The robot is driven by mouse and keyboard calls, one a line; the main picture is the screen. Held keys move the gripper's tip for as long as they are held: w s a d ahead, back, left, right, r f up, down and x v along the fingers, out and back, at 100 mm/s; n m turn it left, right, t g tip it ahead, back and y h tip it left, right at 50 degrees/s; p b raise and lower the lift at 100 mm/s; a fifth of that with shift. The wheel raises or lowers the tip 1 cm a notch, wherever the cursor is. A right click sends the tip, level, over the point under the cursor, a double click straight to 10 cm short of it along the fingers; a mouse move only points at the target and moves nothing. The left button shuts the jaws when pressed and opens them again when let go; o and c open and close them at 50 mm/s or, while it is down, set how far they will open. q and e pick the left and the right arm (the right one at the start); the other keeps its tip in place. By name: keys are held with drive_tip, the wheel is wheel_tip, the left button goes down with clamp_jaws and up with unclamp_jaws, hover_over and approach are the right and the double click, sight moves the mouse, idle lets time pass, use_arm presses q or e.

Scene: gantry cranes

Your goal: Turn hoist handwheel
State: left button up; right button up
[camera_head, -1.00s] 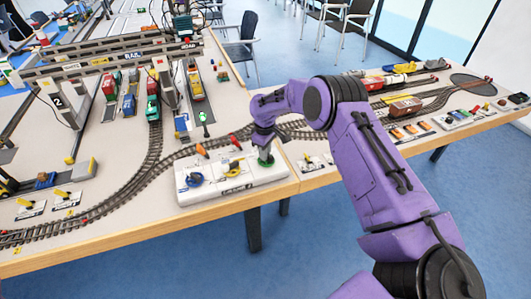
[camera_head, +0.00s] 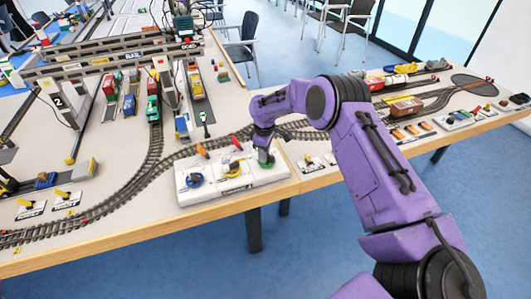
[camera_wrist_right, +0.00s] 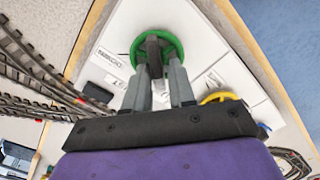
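A white control box (camera_head: 215,195) stands at the table's front edge. It carries a blue handwheel (camera_head: 195,181), a yellow handwheel (camera_head: 233,170) and a green handwheel (camera_head: 266,160). The yellow wheel (camera_wrist_right: 221,97) shows beside the right finger. My left gripper is out of view.
Gantry cranes (camera_head: 70,105) and toy trucks (camera_head: 152,108) stand farther back. Small yellow-lever panels (camera_head: 67,199) lie at the left.

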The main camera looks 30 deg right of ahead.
drive_tip(key=shift+o, duration=0.6)
drive_tip(key=shift+w+f, duration=0.1)
wheel_tip(320, 180, up, 10)
drive_tip(key=b, duration=0.2)
drive_tip(key=shift+r, duration=0.25)
idle(0.3)
